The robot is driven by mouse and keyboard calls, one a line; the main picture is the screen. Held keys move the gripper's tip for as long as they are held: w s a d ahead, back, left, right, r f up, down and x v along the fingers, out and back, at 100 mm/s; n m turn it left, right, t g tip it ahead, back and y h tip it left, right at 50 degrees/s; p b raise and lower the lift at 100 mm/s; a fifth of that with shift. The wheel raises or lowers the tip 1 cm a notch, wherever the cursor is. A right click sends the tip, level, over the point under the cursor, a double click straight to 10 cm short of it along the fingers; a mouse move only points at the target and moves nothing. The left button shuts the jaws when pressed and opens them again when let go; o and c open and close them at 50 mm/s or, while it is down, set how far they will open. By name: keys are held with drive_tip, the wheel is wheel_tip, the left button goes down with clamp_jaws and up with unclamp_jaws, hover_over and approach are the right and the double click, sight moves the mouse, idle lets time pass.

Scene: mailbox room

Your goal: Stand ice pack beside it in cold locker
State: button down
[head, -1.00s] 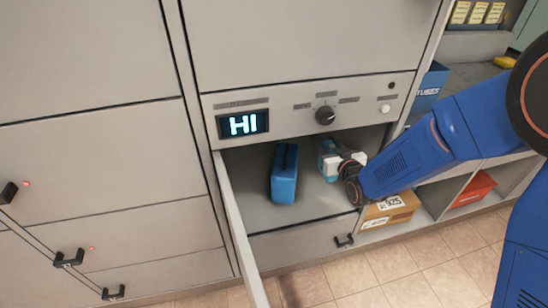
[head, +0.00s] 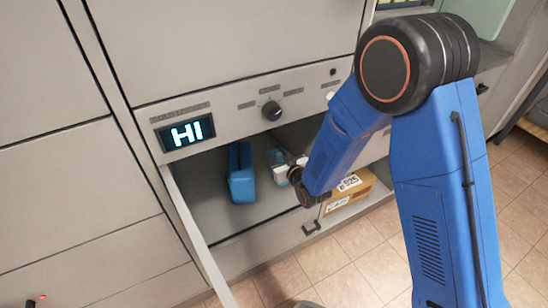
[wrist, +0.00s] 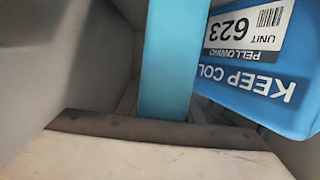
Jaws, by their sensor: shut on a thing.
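The cold locker (head: 210,208) stands open with a lit display reading HI above it. A blue cool bag (head: 241,174) stands upright inside, towards the left. My gripper (head: 287,168) is inside the locker, a short gap right of the bag, shut on the light-blue ice pack (wrist: 168,60). The ice pack looks upright in the wrist view. That view also shows the bag (wrist: 262,75), with an upside-down KEEP COLD label and unit 623, close beside the pack. The forearm partly hides the pack in the head view; whether its base touches the floor cannot be told.
The open locker door (head: 196,240) sticks out at the left. A knob (head: 271,110) and display (head: 185,134) sit on the panel above the opening. The tiled floor in front is clear.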

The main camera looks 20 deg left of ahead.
drive_tip(key=shift+f, duration=1.15)
drive_tip(key=shift+f, duration=0.15)
drive_tip(key=c, duration=1.3)
unclamp_jaws()
drive_tip(key=shift+o, duration=0.2)
drive_tip(key=shift+s+d+r, duration=0.1)
drive_tip(key=shift+d+r, duration=0.1)
drive_tip(key=v, duration=1.1)
drive_tip(key=shift+s+d, duration=0.2)
drive_tip(key=shift+s, duration=0.05)
drive_tip(key=shift+r, duration=0.15)
